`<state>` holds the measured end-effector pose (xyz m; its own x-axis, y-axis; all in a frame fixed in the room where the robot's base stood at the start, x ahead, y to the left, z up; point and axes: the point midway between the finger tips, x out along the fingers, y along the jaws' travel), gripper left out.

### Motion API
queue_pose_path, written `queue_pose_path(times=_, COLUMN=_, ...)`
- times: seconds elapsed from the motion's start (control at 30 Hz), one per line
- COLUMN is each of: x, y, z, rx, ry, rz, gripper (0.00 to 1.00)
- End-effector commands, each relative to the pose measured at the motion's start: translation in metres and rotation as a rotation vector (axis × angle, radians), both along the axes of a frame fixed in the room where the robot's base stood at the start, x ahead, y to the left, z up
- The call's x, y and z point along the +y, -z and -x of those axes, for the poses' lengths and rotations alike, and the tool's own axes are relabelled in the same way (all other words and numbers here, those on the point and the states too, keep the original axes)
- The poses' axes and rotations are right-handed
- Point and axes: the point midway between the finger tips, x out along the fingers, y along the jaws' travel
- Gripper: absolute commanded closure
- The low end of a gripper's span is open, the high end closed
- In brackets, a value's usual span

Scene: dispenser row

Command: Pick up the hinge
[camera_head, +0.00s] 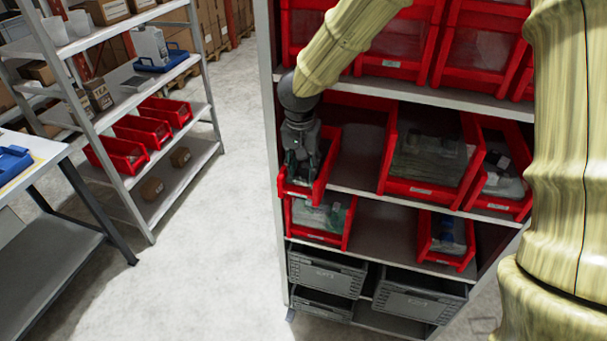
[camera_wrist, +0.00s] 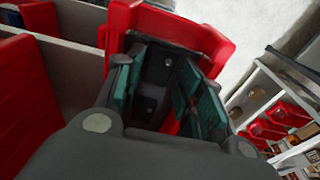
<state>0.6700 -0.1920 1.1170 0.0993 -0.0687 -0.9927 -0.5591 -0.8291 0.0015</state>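My gripper (camera_head: 301,168) reaches down into a small red bin (camera_head: 318,188) at the left end of a middle shelf. In the wrist view its two teal-padded fingers (camera_wrist: 168,98) stand apart over the same red bin (camera_wrist: 190,35). A dark grey piece with round holes, which looks like the hinge (camera_wrist: 160,75), lies between the fingers in the bin. I see no clear contact between the pads and it. In the head view my gripper and the bin's wall hide it.
Larger red bins (camera_head: 427,188) stand to the right on the same shelf, with more red bins above and below. Grey crates (camera_head: 325,274) fill the bottom. A second shelf rack (camera_head: 150,231) and a table (camera_head: 50,150) stand at the left, with clear floor between.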

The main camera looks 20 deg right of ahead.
Motion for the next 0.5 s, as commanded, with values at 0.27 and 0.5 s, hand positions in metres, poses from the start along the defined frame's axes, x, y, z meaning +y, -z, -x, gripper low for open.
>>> queue_pose_path(times=0.27, x=-0.001, y=0.019, z=-0.002, rx=0.001, ry=0.001, rz=-0.001, gripper=0.62)
queue_pose_path(times=0.5, x=-0.002, y=0.021, z=-0.002, rx=0.001, ry=0.001, rz=-0.001, gripper=0.62)
